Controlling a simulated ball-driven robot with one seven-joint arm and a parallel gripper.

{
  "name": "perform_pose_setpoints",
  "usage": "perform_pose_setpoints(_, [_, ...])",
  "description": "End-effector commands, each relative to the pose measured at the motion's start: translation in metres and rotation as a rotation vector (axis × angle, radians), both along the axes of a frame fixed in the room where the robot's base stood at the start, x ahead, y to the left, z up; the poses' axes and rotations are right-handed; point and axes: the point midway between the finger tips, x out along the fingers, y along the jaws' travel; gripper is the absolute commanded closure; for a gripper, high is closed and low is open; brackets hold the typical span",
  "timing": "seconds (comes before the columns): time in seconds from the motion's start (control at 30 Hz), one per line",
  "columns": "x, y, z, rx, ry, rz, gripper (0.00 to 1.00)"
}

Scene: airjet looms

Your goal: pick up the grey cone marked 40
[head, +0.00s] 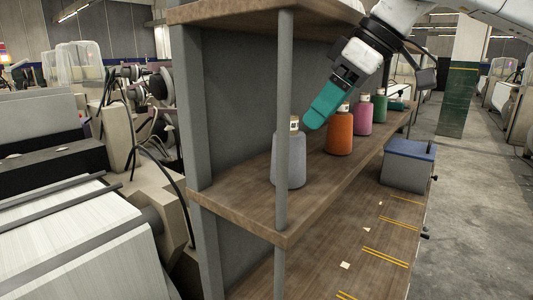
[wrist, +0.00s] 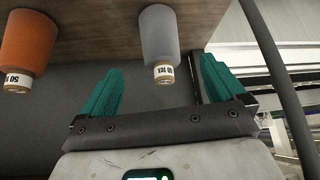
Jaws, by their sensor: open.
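The grey cone (head: 298,165) stands upright on the wooden shelf, near its front end, partly behind a thin metal post in the head view. In the wrist view the grey cone (wrist: 160,32) appears upside down, with a white label on its narrow end; the label's print is small and upside down. My gripper (head: 313,121) has teal fingers and is beside the top of the cone, apparently on its right, in the head view. In the wrist view my gripper (wrist: 157,66) is open and empty, with the cone lying beyond and between the fingertips.
An orange cone (head: 339,133), a pink cone (head: 363,118) and a green cone (head: 380,106) stand farther along the shelf (head: 235,197). The thin post (head: 283,100) rises at the shelf's front corner. A blue-topped box (head: 407,166) is at right. A loom (head: 75,240) stands left.

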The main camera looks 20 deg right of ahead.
Motion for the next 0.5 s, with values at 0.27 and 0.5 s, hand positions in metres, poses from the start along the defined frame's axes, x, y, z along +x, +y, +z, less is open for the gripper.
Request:
perform_pose_setpoints(0.27, [0.014, 0.016, -0.032, -0.002, 0.001, 0.002, 0.04])
perform_pose_setpoints(0.5, [0.02, 0.022, -0.047, -0.001, 0.0, 0.002, 0.04])
